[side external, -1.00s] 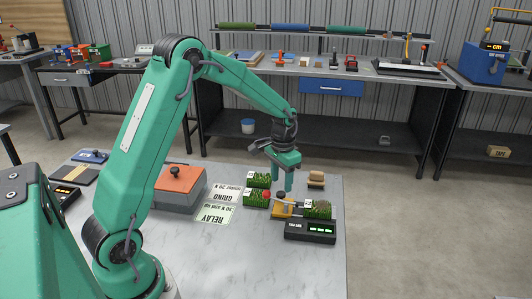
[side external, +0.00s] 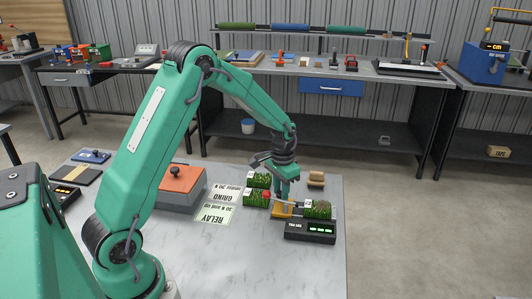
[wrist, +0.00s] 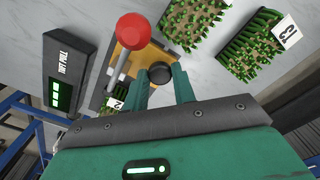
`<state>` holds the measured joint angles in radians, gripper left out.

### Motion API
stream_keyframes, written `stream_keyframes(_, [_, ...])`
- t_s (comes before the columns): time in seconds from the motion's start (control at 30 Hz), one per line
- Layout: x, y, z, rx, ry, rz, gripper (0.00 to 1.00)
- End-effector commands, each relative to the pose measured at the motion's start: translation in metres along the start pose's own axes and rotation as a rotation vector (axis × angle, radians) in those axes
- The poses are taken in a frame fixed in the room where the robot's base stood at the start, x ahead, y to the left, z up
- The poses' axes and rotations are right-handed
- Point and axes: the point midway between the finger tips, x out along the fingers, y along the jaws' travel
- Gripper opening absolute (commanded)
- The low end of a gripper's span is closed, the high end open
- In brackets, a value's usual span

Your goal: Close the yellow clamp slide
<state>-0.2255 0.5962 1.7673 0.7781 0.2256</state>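The yellow clamp slide (side external: 284,212) sits beside the dark turf pull tester (side external: 310,232), with a black knob (wrist: 160,73) on it. In the wrist view, the slide (wrist: 130,38) lies partly under a lever with a red ball (wrist: 132,27). A labelled turf piece (side external: 318,209) sits on the tester; my gripper hides most of it in the wrist view. My gripper (side external: 283,202) is low over the slide, pointing down. In the wrist view, my gripper (wrist: 161,82) has its fingers apart, one on each side of the knob. Whether they touch it is unclear.
Labelled turf pieces (side external: 257,198) lie left of the slide, close to my gripper. A brown block (side external: 316,179) stands behind. Printed RELAY (side external: 215,214) and GRIND (side external: 227,191) sheets and an orange-topped box (side external: 181,180) lie farther left. The table front is clear.

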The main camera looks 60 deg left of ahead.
Motion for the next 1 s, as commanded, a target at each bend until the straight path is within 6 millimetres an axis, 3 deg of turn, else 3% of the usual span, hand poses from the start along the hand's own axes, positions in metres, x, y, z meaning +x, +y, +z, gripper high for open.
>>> stream_keyframes(0.17, [0.000, 0.002, -0.002, 0.001, 0.000, 0.000, 0.00])
stream_keyframes(0.5, [-0.001, 0.027, -0.028, 0.002, 0.001, 0.000, 0.00])
stream_keyframes(0.8, [-0.001, 0.031, -0.031, 0.005, 0.008, -0.001, 0.00])
stream_keyframes(0.83, [-0.001, 0.031, -0.032, 0.005, 0.009, -0.001, 0.30])
stream_keyframes(0.93, [-0.001, 0.030, -0.031, 0.005, 0.008, -0.001, 0.48])
stream_keyframes(1.0, [-0.001, 0.030, -0.031, 0.004, 0.006, -0.001, 0.48])
